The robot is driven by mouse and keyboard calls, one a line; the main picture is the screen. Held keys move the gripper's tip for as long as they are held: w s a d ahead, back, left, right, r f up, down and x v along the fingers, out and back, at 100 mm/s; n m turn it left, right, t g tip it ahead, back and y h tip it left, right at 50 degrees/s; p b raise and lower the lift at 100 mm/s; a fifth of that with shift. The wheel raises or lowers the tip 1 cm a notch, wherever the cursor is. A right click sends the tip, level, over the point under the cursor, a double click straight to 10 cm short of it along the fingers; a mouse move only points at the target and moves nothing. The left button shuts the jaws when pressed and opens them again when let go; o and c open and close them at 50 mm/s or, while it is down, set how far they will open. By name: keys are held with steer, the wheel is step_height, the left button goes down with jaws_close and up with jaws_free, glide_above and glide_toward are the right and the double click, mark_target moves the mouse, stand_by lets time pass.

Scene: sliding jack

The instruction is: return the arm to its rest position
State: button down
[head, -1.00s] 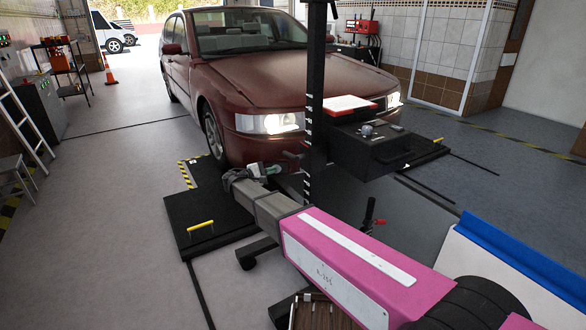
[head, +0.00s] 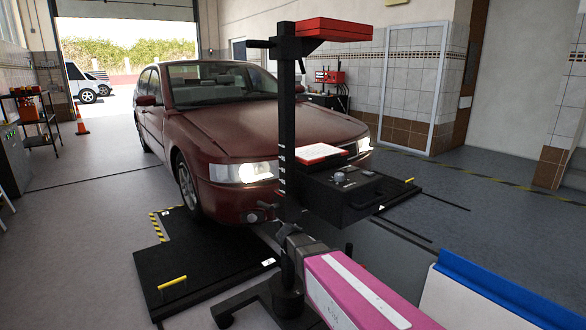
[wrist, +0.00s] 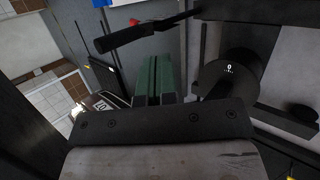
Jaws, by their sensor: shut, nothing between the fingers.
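My arm, with its pink link (head: 350,292) and grey forearm (head: 303,248), reaches from the lower right toward the black stand in the head view. Its far end is hidden behind the stand's post, so my gripper does not show clearly there. In the wrist view my gripper (wrist: 157,62) shows two green fingers side by side, shut with nothing between them. A dark handle-like bar lies close beyond the fingertips; I cannot tell whether they touch.
The black stand (head: 291,140) with its box (head: 345,190) rises close to my arm. Behind it is the red car (head: 235,115). A black platform (head: 205,270) with a yellow handle lies at left. A blue-edged white panel (head: 500,285) is at lower right. Open floor (head: 75,240) lies at left.

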steer(key=s+d+f+m+g+y, duration=0.1)
steer(key=s+d+m+y, duration=0.6)
steer(key=s, duration=0.7)
steer(key=d+g+y, duration=0.1)
steer(key=d, duration=0.1)
steer(key=shift+d+f, duration=0.35)
steer(key=shift+f, duration=0.05)
